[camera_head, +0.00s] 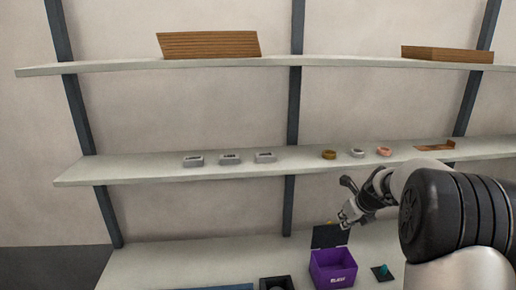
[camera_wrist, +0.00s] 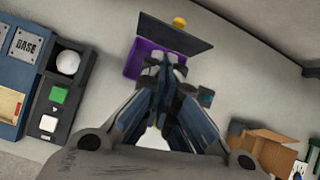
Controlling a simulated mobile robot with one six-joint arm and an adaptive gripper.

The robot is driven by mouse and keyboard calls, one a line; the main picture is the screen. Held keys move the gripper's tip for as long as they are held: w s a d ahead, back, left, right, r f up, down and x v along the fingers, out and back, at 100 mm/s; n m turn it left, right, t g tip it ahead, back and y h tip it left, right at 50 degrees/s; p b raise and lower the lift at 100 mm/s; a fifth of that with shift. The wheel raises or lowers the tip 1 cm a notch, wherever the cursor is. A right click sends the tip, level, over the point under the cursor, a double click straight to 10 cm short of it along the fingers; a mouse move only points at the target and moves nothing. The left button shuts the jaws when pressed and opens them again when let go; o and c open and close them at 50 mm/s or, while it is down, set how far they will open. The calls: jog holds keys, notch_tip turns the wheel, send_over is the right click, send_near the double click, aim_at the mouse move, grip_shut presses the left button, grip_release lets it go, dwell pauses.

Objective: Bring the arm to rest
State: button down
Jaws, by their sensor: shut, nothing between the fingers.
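My gripper (camera_head: 347,213) is shut and empty, and my arm reaches in from the right in the head view. It hangs in the air above the purple box (camera_head: 333,270), whose dark lid (camera_head: 329,236) stands open. In the wrist view the shut fingers (camera_wrist: 166,66) point toward the purple box (camera_wrist: 138,60) and hide part of it. On the middle shelf (camera_head: 130,170) sit three rings: a gold one (camera_head: 328,155), a silver one (camera_head: 357,153) and a copper-coloured one (camera_head: 384,151).
Three grey labelled blocks (camera_head: 229,159) stand left on the middle shelf. A small yellow thing (camera_wrist: 179,22) lies behind the lid. A dark panel with a green square (camera_wrist: 58,95) and white ball (camera_wrist: 67,62) is at left. A cardboard box (camera_wrist: 265,150) is at lower right.

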jog(key=s+a+r+n+g+b, duration=0.1)
jog(key=s+a+r+n, duration=0.3)
jog(key=s+a+n, duration=0.4)
jog(key=s+a+r+n+b, duration=0.2)
jog(key=s+a+r+n, duration=0.35)
jog(key=s+n, duration=0.35)
jog(key=s+a+f+n+b, duration=0.1)
jog(key=s+a+f+n, duration=0.1)
jog(key=s+n, duration=0.6)
jog(key=s+a+f+n+g+b, duration=0.1)
jog(key=s+a+f+n, duration=0.2)
jog(key=s+n, duration=0.5)
jog(key=s+f, duration=0.1)
jog(key=s, duration=0.6)
jog(key=shift+s+a+f, duration=0.15)
jog(key=shift+s+a, duration=0.1)
jog(key=shift+s, duration=0.1)
